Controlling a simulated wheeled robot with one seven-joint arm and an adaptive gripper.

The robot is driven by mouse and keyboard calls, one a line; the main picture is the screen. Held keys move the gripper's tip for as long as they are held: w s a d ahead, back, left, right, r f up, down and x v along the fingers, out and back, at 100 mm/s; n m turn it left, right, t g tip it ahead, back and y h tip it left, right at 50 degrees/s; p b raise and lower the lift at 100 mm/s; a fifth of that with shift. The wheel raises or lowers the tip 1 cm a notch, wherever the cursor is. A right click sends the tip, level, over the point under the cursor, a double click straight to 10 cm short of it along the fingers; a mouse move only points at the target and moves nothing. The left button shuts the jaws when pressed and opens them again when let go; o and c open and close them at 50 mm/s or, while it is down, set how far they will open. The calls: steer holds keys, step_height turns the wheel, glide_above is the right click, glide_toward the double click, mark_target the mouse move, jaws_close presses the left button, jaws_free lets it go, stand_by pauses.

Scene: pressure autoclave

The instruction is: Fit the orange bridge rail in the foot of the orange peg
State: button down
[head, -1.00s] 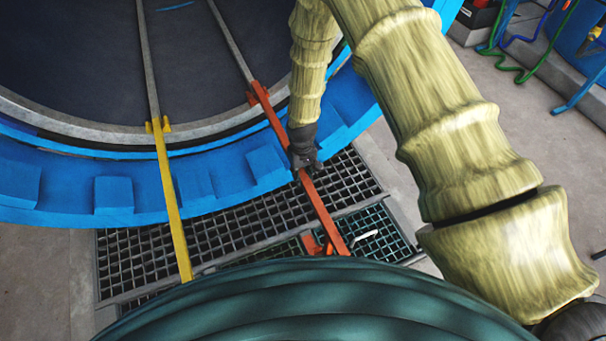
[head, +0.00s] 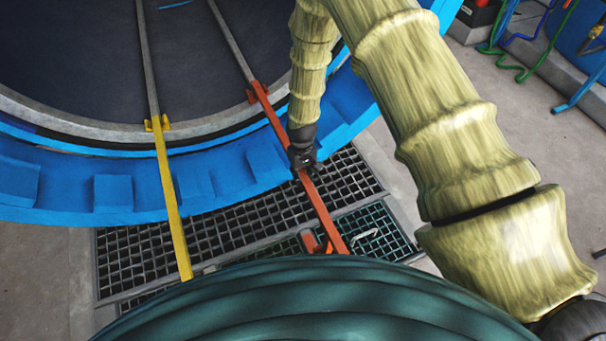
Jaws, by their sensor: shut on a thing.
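The orange bridge rail (head: 322,212) runs from the autoclave mouth down toward me, across the blue rim and over the floor grating. Its far end meets an orange bracket (head: 257,92) at the end of the right grey track inside the mouth. I cannot tell whether that end is seated. My gripper (head: 303,163) is shut on the rail near its middle, just outside the rim. An orange part (head: 310,241), perhaps the peg's foot, shows beside the rail's near end. The very near end and most of the peg are hidden behind my dark green body.
A yellow rail (head: 172,205) lies to the left, from a yellow bracket (head: 157,123) toward me. The blue notched autoclave rim (head: 113,193) curves across the left. Dark floor grating (head: 235,225) lies below the rails. Hoses (head: 520,68) and blue equipment stand at the upper right.

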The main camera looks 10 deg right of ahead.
steer(key=shift+s+f, duration=0.1)
steer(key=shift+f, duration=0.3)
stand_by(0.4)
steer(key=shift+r, duration=0.2)
steer(key=shift+r+p, duration=0.3)
steer(key=shift+r, duration=0.2)
steer(key=shift+r+p, duration=0.5)
steer(key=shift+r, duration=0.25)
steer(key=shift+f, duration=0.25)
steer(key=shift+p, duration=0.55)
stand_by(2.5)
steer(key=shift+f+b, duration=0.6)
steer(key=shift+f, duration=0.6)
stand_by(1.4)
